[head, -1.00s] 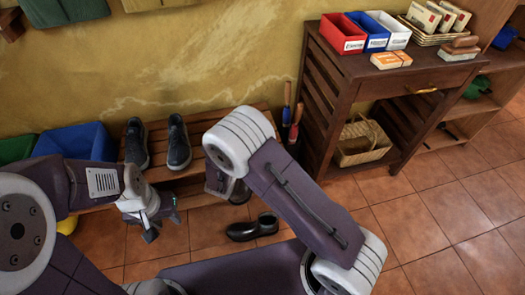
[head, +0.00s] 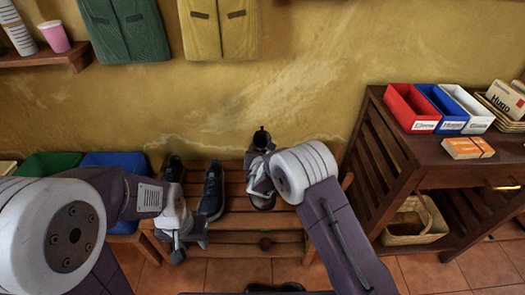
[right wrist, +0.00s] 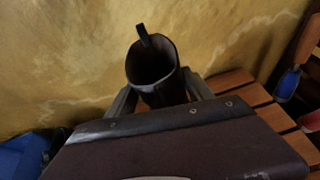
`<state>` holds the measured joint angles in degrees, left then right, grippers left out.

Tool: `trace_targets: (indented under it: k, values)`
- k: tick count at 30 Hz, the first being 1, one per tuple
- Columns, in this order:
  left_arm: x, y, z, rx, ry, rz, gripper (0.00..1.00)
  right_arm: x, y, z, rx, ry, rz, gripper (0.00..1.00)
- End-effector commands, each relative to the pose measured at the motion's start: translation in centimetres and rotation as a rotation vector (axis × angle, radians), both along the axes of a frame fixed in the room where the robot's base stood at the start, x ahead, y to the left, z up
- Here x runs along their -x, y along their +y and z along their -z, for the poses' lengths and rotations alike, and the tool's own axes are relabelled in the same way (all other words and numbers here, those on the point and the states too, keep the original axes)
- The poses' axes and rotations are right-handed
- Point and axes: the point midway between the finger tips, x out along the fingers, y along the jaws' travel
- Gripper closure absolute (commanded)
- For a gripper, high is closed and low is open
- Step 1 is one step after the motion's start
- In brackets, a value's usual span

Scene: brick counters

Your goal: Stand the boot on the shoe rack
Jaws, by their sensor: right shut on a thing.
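The dark boot (head: 262,138) is upright over the slatted wooden shoe rack (head: 290,216), its open top near the wall. My right gripper (head: 260,168) is shut on it. In the right wrist view the boot's open shaft (right wrist: 152,65), with a pull tab, sits between the two fingers (right wrist: 160,97). Its lower part is mostly hidden by my arm; I cannot tell whether the sole touches the slats. Two dark sneakers, one (head: 213,190) beside the other (head: 174,170), stand on the rack's left part. My left gripper (head: 190,248) looks open and empty in front of the rack.
A blue bin (head: 115,160) and a green bin (head: 48,163) stand left of the rack. A wooden side table (head: 410,150) with coloured boxes stands to the right. A black shoe (head: 275,288) lies on the floor, partly cut off. The rack's right part shows bare slats.

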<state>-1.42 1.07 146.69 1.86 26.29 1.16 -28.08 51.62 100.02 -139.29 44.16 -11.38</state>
Motion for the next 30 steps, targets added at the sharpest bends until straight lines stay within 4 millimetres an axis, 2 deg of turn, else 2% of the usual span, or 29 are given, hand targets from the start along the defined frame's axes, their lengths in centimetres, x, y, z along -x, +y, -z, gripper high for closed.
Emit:
trace_targets:
  k: [9, 13, 30]
  values:
    - [0.0, 0.0, 2.7, 0.0, 0.0, 0.0, 0.64, 0.0, 0.0, 4.4, 0.0, -0.002, 0.0, 1.0]
    - [0.0, 0.0, 3.3, 0.0, 0.0, 0.0, 0.64, 0.0, 0.0, 5.6, -0.001, -0.002, 0.001, 1.0]
    - [0.0, 0.0, 3.6, 0.0, 0.0, 0.0, 0.64, 0.0, 0.0, 6.0, -0.002, -0.003, 0.001, 1.0]
